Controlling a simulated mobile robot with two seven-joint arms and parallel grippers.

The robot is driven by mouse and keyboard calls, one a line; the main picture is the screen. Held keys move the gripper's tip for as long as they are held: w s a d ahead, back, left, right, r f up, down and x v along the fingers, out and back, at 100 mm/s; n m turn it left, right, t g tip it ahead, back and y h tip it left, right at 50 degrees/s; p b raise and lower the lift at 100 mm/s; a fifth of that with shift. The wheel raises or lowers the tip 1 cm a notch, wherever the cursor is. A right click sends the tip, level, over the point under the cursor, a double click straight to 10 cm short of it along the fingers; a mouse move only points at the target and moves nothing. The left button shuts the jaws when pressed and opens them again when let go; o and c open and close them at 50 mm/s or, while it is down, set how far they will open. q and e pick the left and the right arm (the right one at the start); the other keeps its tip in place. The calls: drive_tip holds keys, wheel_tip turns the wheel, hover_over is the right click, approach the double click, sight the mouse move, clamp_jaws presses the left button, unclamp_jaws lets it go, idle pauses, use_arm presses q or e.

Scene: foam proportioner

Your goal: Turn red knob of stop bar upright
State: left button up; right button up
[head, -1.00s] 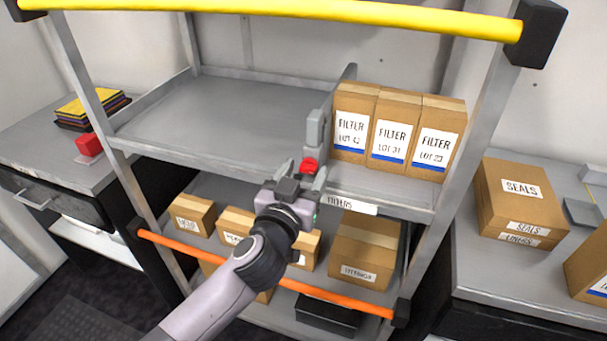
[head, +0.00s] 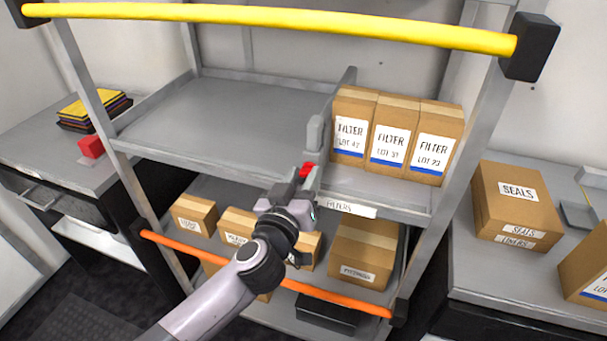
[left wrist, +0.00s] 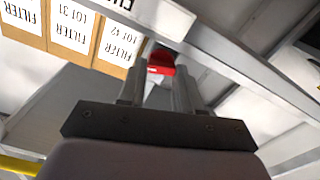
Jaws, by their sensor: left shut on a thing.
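The red knob (head: 306,169) sits at the front edge of the upper shelf, low on the grey stop bar (head: 316,138). The bar stands beside the leftmost filter box. My left gripper (head: 306,181) is shut on the knob from the front, with its fingers partly covering it. In the left wrist view the red knob (left wrist: 160,66) lies between the two finger ends. The knob's exact angle is hard to tell behind the fingers. My right gripper is not in view.
Filter boxes (head: 391,135) stand just right of the stop bar. The upper shelf (head: 220,115) is bare to its left. A yellow bar (head: 270,15) crosses above, and an orange bar (head: 330,300) crosses below, in front of the lower boxes.

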use_arm(q)
drive_tip(key=shift+n, duration=1.8)
drive_tip(key=shift+f, duration=0.1)
drive_tip(key=o, duration=1.1)
drive_tip(key=shift+c, duration=0.2)
drive_tip(key=shift+a, duration=0.1)
